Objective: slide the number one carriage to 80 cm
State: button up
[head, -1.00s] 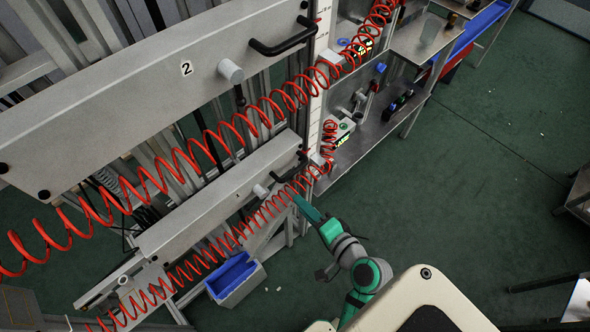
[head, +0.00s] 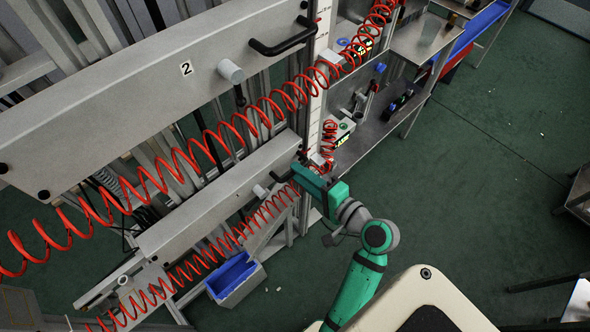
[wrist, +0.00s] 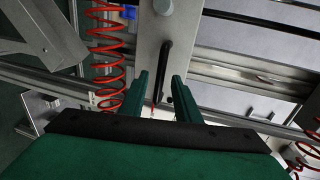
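The number one carriage (head: 215,200) is the lower long grey beam, sloping up to the right in the head view, with a small dark mark on its face. Its grey front also shows in the wrist view (wrist: 178,22), with a black bar handle (wrist: 165,62). My gripper (wrist: 161,88) is open, with one green finger on each side of the handle's lower part and visible gaps between. In the head view my gripper (head: 298,172) is at the beam's right end and covers much of the handle. A white upright scale (head: 315,110) stands beside the beam; its numbers are too small to read.
The number two carriage (head: 130,95) is above, with its own black handle (head: 283,38). Red coiled hoses (head: 190,155) hang along both beams. A grey bin with blue lining (head: 235,277) is below. Metal shelves (head: 370,130) stand right of the scale. The green floor at right is mostly clear.

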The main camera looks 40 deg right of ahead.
jog(key=shift+x, duration=1.4)
